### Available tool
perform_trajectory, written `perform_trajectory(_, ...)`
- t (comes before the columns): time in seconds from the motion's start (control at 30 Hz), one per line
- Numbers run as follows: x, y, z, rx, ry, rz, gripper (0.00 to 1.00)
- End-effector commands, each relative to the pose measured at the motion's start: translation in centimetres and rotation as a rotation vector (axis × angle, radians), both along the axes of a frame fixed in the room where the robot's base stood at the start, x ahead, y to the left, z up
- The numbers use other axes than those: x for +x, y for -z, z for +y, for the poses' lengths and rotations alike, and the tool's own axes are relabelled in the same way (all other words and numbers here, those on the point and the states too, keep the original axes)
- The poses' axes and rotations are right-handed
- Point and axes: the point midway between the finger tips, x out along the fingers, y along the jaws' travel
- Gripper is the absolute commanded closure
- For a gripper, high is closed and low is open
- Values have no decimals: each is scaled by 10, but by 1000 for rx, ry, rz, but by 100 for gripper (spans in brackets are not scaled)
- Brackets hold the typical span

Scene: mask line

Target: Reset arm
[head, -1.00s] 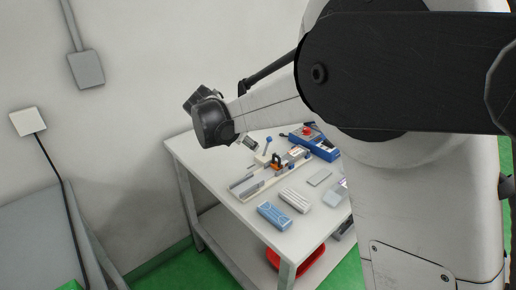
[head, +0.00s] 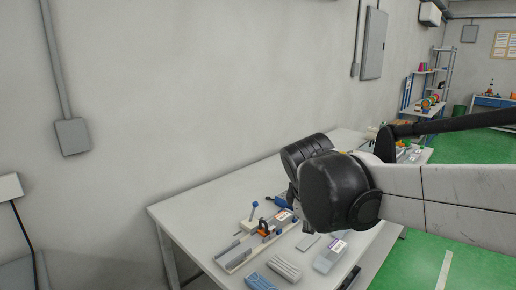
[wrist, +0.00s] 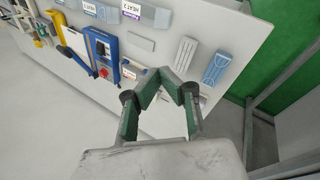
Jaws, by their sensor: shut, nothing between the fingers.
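My arm's dark wrist end hangs over the white work table (head: 190,207) in the head view and hides part of its top; the gripper's fingers cannot be made out there. In the wrist view my gripper (wrist: 172,78) has its green-padded fingers drawn together at the tips, with nothing held. The table (wrist: 240,50) and its objects show beyond the fingers, and no contact with them is visible.
On the table are a jig with an orange clamp (head: 264,228), a ribbed white block (head: 285,268), a blue block (head: 259,282) and a blue device with a red button (wrist: 102,55). A wall stands behind the table. Green floor lies to the right.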

Motion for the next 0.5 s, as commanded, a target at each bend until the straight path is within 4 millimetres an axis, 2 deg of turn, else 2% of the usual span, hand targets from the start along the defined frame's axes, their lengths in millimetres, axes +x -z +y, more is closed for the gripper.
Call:
perform_trajectory(0.03, -15, 0, -10, 44, 60, -16, 100)
perform_trajectory(0.2, -55, 2, -33, 209, 266, -75, 100)
perform_trajectory(0.5, -124, 19, -61, 501, 636, -171, 100)
